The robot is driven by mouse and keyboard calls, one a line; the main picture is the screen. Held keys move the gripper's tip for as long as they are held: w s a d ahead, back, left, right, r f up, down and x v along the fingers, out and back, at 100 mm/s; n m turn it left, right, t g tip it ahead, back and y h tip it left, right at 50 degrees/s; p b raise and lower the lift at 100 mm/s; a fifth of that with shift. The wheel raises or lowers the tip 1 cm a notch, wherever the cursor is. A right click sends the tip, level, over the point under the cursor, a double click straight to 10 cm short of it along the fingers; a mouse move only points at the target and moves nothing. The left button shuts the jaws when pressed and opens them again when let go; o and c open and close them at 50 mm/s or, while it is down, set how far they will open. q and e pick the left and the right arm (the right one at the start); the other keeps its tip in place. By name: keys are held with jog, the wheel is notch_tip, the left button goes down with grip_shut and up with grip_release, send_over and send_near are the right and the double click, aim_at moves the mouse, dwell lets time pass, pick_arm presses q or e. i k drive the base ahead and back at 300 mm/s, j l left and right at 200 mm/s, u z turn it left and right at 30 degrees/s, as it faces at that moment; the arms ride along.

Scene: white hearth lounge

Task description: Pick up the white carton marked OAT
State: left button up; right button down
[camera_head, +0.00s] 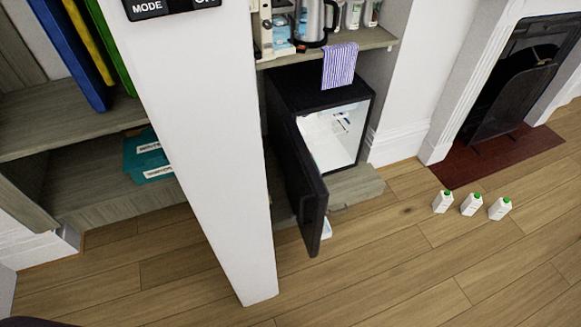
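Three small white cartons with green caps stand upright in a row on the wooden floor at the right: a left carton (442,203), a middle carton (471,205) and a right carton (499,209). They stand a little apart from each other. Their markings are too small to read, so I cannot tell which is marked OAT. Neither of my grippers shows in this view.
A black mini fridge (316,92) stands with its door (308,192) swung open. A white pillar (205,150) rises in front, left of it. A shelf (385,38) above holds a kettle (314,22). A fireplace (515,85) has a red hearth (495,157). Floor around the cartons is clear.

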aim_at(441, 202)
jog(key=i+j+z, duration=0.1)
jog(key=j, duration=0.2)
jog(key=i+j, duration=0.1)
jog(key=j, duration=0.15)
jog(key=z, duration=1.3)
jog(key=i+z, duration=0.2)
jog(key=i, duration=0.5)
